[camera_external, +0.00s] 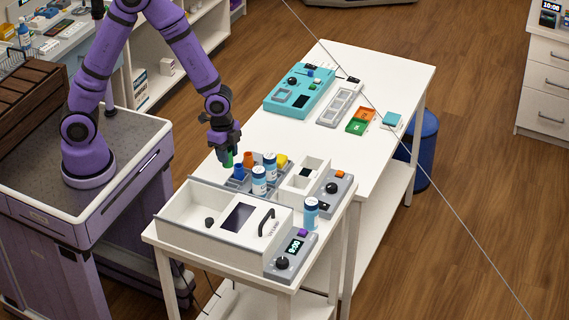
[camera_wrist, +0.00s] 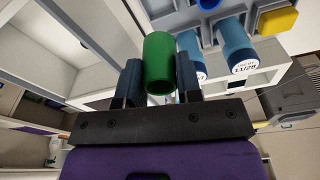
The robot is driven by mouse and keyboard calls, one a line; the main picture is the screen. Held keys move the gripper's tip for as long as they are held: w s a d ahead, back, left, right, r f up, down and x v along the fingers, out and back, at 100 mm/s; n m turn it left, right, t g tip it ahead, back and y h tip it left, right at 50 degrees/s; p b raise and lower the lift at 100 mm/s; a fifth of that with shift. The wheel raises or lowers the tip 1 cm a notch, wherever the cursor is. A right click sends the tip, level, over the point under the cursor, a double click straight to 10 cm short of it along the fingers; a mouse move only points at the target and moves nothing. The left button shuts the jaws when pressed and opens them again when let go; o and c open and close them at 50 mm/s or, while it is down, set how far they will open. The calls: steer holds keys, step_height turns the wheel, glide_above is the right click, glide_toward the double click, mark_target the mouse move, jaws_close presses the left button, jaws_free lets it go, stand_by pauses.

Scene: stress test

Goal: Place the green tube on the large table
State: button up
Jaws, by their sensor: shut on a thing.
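The green tube (camera_external: 227,159) is held in my gripper (camera_external: 228,152), which is shut on it, above the left end of the tube rack. In the wrist view the green tube (camera_wrist: 159,62) sits between the two fingers of my gripper (camera_wrist: 159,82). The large white table (camera_external: 385,75) stretches behind the smaller front table toward the back right, with its surface partly bare.
The grey rack (camera_external: 236,183) holds blue, orange and yellow items and white-labelled bottles. A white box with a black handle (camera_external: 266,222) stands in front. A teal device (camera_external: 298,90), a grey tray (camera_external: 340,103) and orange and green blocks (camera_external: 361,121) lie on the large table.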

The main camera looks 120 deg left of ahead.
steer(key=r, duration=0.3)
steer(key=a+r, duration=0.1)
steer(key=r, duration=0.1)
steer(key=shift+s, duration=0.15)
steer(key=s+a, duration=0.8)
steer(key=a, duration=0.5)
steer(key=s+a, duration=0.7)
steer(key=a, duration=0.6)
steer(key=f, duration=1.8)
steer(key=shift+w+f, duration=0.25)
steer(key=shift+f, duration=0.1)
steer(key=w+a, duration=0.3)
steer(key=w, duration=0.1)
steer(key=w+a+f, duration=0.1)
steer(key=w+a, duration=0.2)
steer(key=w, duration=0.1)
steer(key=w+a, duration=0.2)
steer(key=w, duration=0.2)
steer(key=shift+a+f, duration=0.2)
steer(key=shift+a, duration=0.2)
steer(key=shift+w+a+f, duration=0.1)
steer(key=shift+w+f, duration=0.05)
steer(key=shift+f, duration=1.6)
steer(key=shift+f, duration=0.15)
